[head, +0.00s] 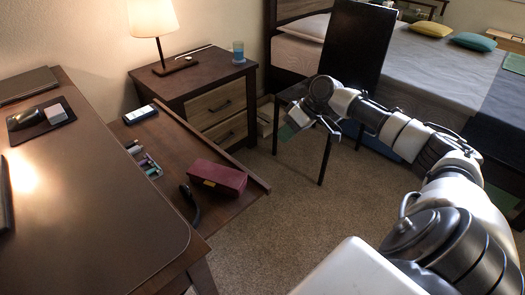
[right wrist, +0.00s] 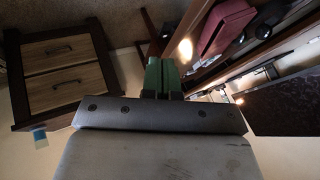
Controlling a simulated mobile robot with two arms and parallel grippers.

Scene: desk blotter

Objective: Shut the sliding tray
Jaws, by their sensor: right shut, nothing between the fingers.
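The sliding tray (head: 178,138) is a dark brown wooden board that sticks out from under the desk top toward the right in the head view. A dark red case (head: 217,177), a phone (head: 140,115), a small organizer (head: 149,165) and a black curved item (head: 190,203) lie on it. My right gripper (head: 286,132) is shut and empty, with green fingers, to the right of the tray's outer edge and apart from it. The green fingers (right wrist: 163,78) also show in the right wrist view, with the red case (right wrist: 224,24) beyond. My left gripper is not in view.
The desk (head: 90,215) fills the left. A nightstand (head: 215,88) with a lamp and cup stands behind the tray. A dark chair (head: 352,50) is close behind my right gripper, and a bed (head: 425,75) is farther back. Carpet (head: 270,215) lies open right of the tray.

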